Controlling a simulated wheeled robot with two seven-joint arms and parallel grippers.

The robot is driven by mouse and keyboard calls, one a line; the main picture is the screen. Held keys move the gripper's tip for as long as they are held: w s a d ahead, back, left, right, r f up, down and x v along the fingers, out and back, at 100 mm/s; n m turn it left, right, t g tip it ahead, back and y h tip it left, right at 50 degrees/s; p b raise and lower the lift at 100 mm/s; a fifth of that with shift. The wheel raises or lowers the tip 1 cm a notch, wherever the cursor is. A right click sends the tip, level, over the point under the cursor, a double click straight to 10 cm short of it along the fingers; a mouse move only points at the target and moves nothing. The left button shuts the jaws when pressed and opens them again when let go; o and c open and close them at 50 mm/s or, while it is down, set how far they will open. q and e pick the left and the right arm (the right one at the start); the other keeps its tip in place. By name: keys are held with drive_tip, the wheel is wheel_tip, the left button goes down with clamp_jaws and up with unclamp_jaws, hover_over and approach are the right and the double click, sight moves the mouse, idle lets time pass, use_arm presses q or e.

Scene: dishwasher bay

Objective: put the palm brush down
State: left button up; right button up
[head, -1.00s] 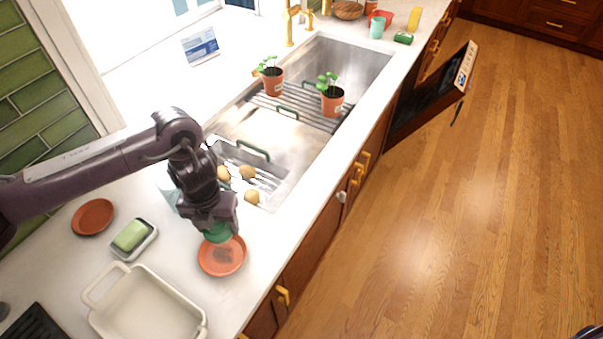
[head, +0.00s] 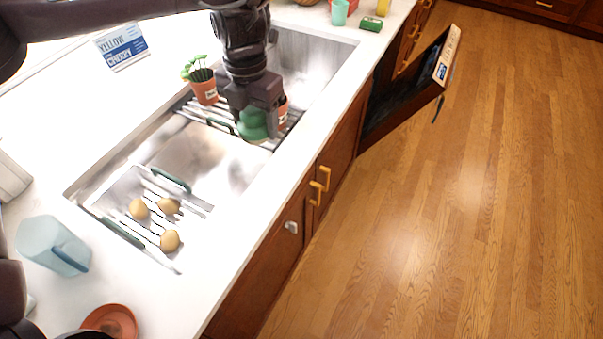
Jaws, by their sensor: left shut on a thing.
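The palm brush (head: 253,127) is green and rounded. My left gripper (head: 257,112) is shut on it and holds it above the sink's far rack, in front of a potted plant. The gripper hides the brush's upper part. I cannot tell whether the brush touches anything beneath it. My right gripper is not in view.
One terracotta pot (head: 204,91) stands on the far rack; another (head: 283,114) is mostly hidden behind my left gripper. Potatoes (head: 168,206) lie on the near rack. The dishwasher door (head: 408,92) hangs open.

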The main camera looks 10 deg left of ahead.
use_arm(q)
drive_tip(key=shift+w+d, duration=0.3)
drive_tip(key=shift+w, duration=0.15)
drive_tip(key=shift+d+f, duration=0.1)
drive_tip(key=shift+f, duration=0.15)
drive_tip(key=f, duration=1.4)
drive_tip(key=shift+s, duration=0.25)
drive_tip(key=shift+a+f, duration=0.2)
drive_tip(key=shift+f, duration=0.3)
wheel_tip(320, 180, down, 3)
drive_tip(key=shift+f+b, duration=0.2)
drive_tip(key=shift+b, duration=0.25)
drive_tip(key=shift+f, duration=0.2)
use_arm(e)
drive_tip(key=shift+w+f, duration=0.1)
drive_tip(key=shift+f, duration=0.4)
